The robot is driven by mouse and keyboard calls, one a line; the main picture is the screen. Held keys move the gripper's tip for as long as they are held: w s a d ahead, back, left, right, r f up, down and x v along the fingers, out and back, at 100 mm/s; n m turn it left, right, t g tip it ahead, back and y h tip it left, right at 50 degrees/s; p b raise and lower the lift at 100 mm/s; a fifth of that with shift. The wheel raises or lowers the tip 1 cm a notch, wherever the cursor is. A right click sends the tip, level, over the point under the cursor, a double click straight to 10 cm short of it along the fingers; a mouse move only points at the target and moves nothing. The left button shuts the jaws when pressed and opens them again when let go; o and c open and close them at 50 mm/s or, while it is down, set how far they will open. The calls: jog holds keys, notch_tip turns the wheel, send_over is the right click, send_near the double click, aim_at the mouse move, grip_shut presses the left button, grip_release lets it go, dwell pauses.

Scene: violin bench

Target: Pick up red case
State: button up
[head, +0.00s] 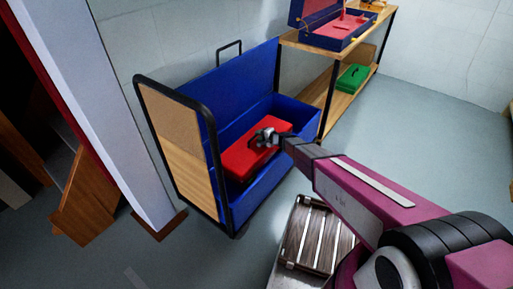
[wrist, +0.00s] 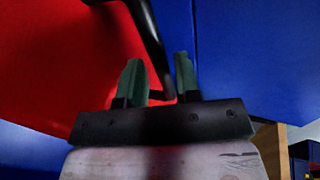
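The red case (head: 256,152) lies in the blue bin of a cart (head: 240,85). In the head view my gripper (head: 266,138) is over the case's upper right part, hiding some of it. In the wrist view the red case (wrist: 60,60) fills the left side. Its black handle (wrist: 148,35) comes down from the top, and its lower end shows between the two fingers of my gripper (wrist: 158,64). The fingers stand apart, with a gap around the handle. I cannot tell whether either finger touches it.
Blue bin walls (wrist: 250,60) stand close on the right in the wrist view. A wooden shelf (head: 342,102) behind the cart holds a green case (head: 353,77) and an open blue case (head: 335,42). A pale pillar (head: 110,110) stands left; open floor (head: 430,125) lies right.

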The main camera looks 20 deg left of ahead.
jog(key=shift+x, duration=1.2)
grip_shut()
jog(key=shift+r, duration=0.1)
